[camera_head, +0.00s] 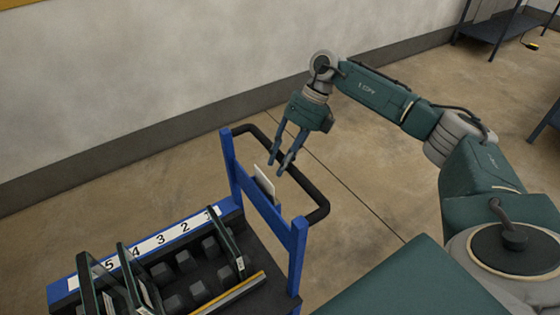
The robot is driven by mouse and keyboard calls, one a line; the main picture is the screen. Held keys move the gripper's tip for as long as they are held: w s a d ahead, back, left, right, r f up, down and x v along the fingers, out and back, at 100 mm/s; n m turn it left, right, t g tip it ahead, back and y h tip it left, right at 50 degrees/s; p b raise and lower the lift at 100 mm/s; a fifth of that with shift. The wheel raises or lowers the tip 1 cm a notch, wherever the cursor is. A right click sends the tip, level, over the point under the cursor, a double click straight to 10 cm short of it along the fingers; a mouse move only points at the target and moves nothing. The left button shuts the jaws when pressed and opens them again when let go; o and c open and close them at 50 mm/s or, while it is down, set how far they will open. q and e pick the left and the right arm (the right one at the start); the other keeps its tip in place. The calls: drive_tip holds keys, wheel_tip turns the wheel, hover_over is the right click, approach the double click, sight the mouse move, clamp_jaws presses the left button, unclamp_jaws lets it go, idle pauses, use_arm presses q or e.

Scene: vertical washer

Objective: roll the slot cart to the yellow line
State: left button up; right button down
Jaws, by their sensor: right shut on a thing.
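The slot cart (298,262) stands at the lower left, with blue posts and a black loop handle (316,194) on its right side. Its rack has a white strip numbered 1 to 5 (158,243) and dark slot blocks. Several black-framed panes stand upright in it, one near the right end (229,245) and others at the left. My right gripper (280,169) points down and is shut on the handle's bar. My left gripper is not in view. No yellow line shows on the floor in view.
A white card (264,184) stands at the cart's top rail. A wall (150,60) with a dark base strip runs behind the cart. Dark shelving (492,30) stands at the top right, near a small yellow item (530,44). The floor (370,165) right of the cart is clear.

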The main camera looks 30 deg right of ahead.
drive_tip(key=shift+s+f, duration=0.35)
drive_tip(key=shift+f, duration=0.05)
drive_tip(key=c, duration=1.4)
unclamp_jaws()
drive_tip(key=shift+r, duration=0.1)
drive_tip(key=shift+o, duration=0.2)
drive_tip(key=shift+r, duration=0.1)
drive_tip(key=shift+w+d+r+p, duration=0.15)
drive_tip(key=shift+r+p, duration=0.15)
drive_tip(key=shift+r, duration=0.2)
drive_tip(key=p+v, duration=0.5)
drive_tip(key=v, duration=0.4)
drive_tip(key=shift+r, duration=0.2)
drive_tip(key=shift+d, duration=0.2)
